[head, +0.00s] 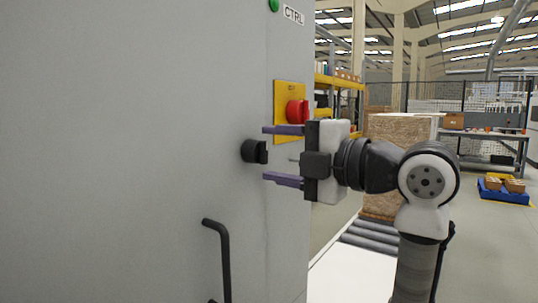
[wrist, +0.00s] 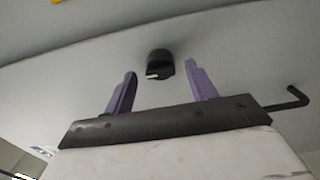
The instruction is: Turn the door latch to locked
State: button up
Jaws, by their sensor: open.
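The door latch (head: 254,151) is a small black round knob with a raised grip on the grey cabinet door (head: 130,150). In the wrist view the latch (wrist: 160,65) sits just beyond and between the fingertips, with a small white mark on its grip. My gripper (head: 266,154) is open, its two purple fingers one above the other in the head view. The fingertips reach close to the latch from the right, above and below its level. I see no contact with it. In the wrist view my gripper (wrist: 161,72) is empty.
A red rotary switch (head: 297,111) on a yellow plate (head: 281,88) is just above the upper finger. A black door handle (head: 225,255) is below the latch and also shows in the wrist view (wrist: 290,100). A green button (head: 273,5) is at the top.

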jog(key=b+v, duration=0.1)
jog(key=v, duration=1)
jog(key=shift+s+d, duration=0.25)
jog(key=shift+d, duration=0.05)
